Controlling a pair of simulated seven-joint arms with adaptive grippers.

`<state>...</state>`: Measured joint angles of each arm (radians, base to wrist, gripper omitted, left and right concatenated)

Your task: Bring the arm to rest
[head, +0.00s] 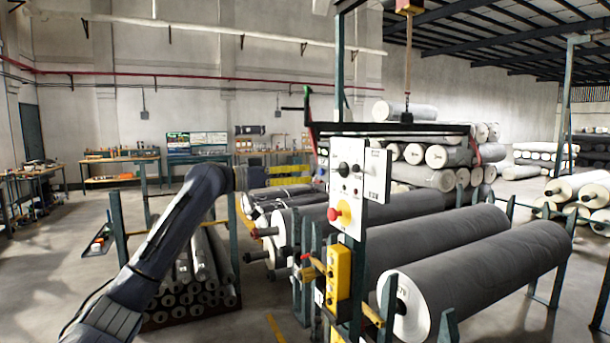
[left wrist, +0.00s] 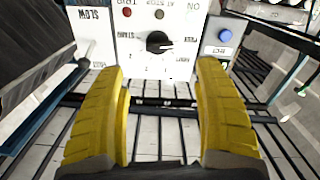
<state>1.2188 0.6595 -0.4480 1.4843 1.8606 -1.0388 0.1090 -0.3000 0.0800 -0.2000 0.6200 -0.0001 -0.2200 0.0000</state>
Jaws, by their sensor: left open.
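My left arm reaches in from the lower left of the head view, and its dark end (head: 213,182) is raised left of the white control panel (head: 376,190). In the left wrist view my left gripper (left wrist: 162,68) has two yellow fingers spread apart with nothing between them. Beyond them is the panel's white face (left wrist: 185,65) with a black knob (left wrist: 158,42), which shows between and above the fingertips. I cannot tell exactly how far the fingertips are from the panel. My right gripper is in neither view.
A red button (head: 335,214) and a yellow box (head: 339,273) sit on the panel's post side. Large grey rolls (head: 490,270) lie on racks to the right. Thin rolls (head: 205,262) are stacked beside my arm. Open floor (head: 50,270) lies at the left.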

